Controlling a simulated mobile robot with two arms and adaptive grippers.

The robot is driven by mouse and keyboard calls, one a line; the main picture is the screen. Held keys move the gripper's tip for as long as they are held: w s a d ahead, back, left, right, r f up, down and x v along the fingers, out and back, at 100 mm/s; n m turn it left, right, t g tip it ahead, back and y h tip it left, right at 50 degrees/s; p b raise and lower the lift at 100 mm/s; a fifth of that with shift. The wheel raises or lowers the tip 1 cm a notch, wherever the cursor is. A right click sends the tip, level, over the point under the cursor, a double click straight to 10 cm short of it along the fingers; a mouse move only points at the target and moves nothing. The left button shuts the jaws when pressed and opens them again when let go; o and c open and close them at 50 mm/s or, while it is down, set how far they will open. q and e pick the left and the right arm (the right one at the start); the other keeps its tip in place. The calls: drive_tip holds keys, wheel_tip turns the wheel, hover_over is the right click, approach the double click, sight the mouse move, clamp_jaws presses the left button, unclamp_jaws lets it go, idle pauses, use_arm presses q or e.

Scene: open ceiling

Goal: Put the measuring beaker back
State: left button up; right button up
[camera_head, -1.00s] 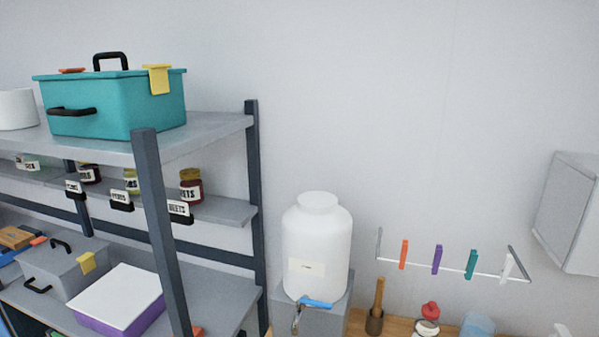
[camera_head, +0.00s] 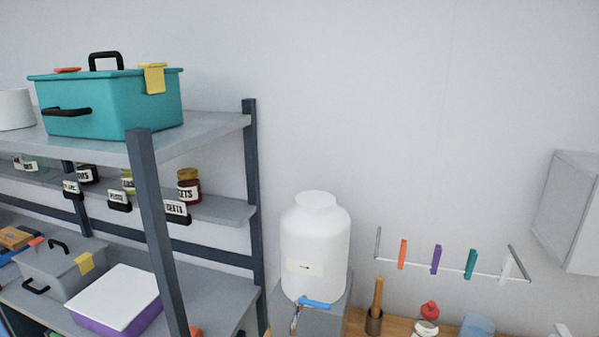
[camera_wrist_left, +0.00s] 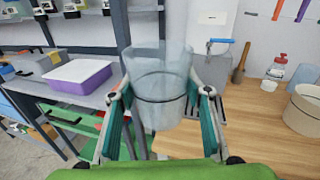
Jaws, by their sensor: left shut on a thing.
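The measuring beaker (camera_wrist_left: 158,62) is a clear, bluish see-through cup in the middle of the left wrist view. My left gripper (camera_wrist_left: 160,93) is shut on it, with one teal-and-grey finger on each side of its wall. The beaker looks roughly upright and open at the top, and the shelf and counter show through it. Neither the beaker nor my grippers can be seen in the head view. My right gripper is in neither view.
A white water dispenser (camera_head: 316,246) with a blue tap stands beside the shelf rack (camera_head: 155,225). The wooden counter (camera_wrist_left: 245,125) holds a pestle (camera_head: 377,297), a red-topped jar (camera_head: 429,311), a bluish clear container (camera_head: 477,325) and a beige round pot (camera_wrist_left: 305,112). Coloured clips hang on a wall rail (camera_head: 450,268).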

use_arm(q)
drive_tip(key=shift+s+a+r+n+y, duration=0.1)
drive_tip(key=shift+a+r+n+y, duration=0.05)
drive_tip(key=shift+a, duration=0.25)
drive_tip(key=shift+s+a+r+n+y, duration=0.1)
drive_tip(key=shift+a+r+n+y, duration=0.05)
drive_tip(key=shift+a, duration=0.25)
drive_tip(key=shift+d+r, duration=0.15)
drive_tip(key=shift+d, duration=0.1)
drive_tip(key=shift+w, duration=0.1)
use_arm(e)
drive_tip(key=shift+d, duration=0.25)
use_arm(q)
drive_tip(key=shift+f, duration=0.2)
